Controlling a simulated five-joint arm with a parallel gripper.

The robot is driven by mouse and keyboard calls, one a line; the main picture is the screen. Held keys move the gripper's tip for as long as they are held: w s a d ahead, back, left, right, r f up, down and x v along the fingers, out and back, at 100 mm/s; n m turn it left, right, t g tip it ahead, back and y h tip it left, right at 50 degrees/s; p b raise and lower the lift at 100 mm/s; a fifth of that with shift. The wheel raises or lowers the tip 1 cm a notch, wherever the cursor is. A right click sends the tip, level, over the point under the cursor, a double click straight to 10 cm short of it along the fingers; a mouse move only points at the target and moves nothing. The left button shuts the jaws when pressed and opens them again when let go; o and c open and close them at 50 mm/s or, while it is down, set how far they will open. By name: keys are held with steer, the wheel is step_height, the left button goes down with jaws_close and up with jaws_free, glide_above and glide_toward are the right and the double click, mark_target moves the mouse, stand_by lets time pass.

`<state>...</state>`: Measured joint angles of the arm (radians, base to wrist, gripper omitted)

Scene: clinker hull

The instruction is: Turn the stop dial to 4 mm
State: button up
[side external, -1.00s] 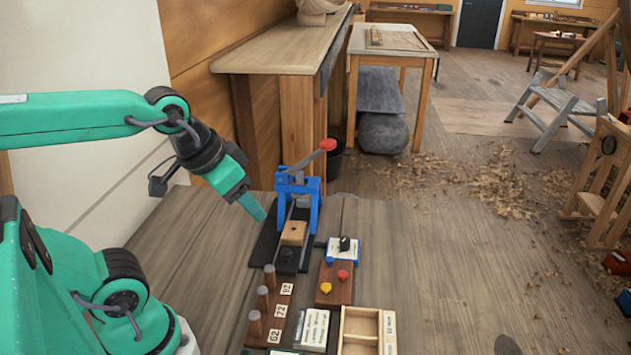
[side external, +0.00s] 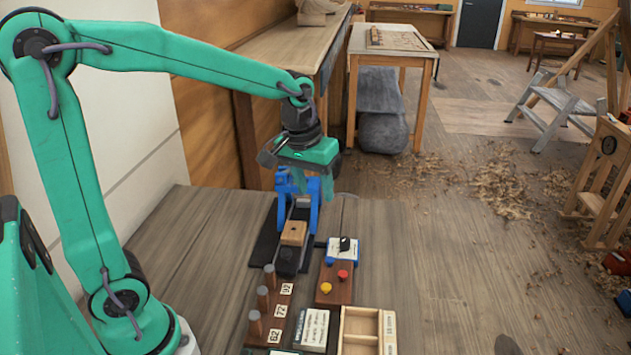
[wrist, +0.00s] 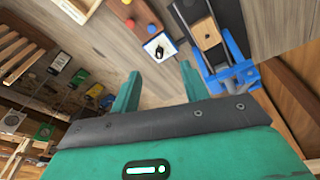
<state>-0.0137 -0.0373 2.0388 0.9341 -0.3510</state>
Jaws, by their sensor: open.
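The stop dial (side external: 344,244) is a black knob on a small white-topped blue box, to the right of the blue press (side external: 313,212). It also shows in the wrist view (wrist: 159,50), roughly in line with the gap between my fingers. Its scale marks are too small to read. My gripper (side external: 313,188) points down over the back of the press, behind and above the dial and apart from it. My fingers (wrist: 159,68) are open with nothing between them. The press's lever is hidden behind my gripper in the side view.
A wooden block (side external: 293,232) sits on the press bed. In front of the dial is a brown board with yellow and red buttons (side external: 333,284). Several pegs (side external: 263,297) with number labels stand at the left front. A divided wooden tray (side external: 362,326) lies at the front. The bench left of the press is clear.

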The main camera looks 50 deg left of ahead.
mark_target(345, 239)
steer(key=w+f+n, duration=0.1)
steer(key=w+f, duration=0.2)
steer(key=w+f+n+g, duration=0.1)
steer(key=w+f, duration=0.2)
steer(key=w+f+g, duration=0.1)
steer(key=w+f, duration=0.2)
steer(key=f, duration=0.1)
steer(key=shift+a+f+n, duration=0.1)
steer(key=shift+a+n, duration=0.2)
steer(key=shift+n, duration=0.1)
steer(key=shift+w+f, duration=0.4)
steer(key=shift+f, duration=0.15)
steer(key=shift+f, duration=3.9)
jaws_close()
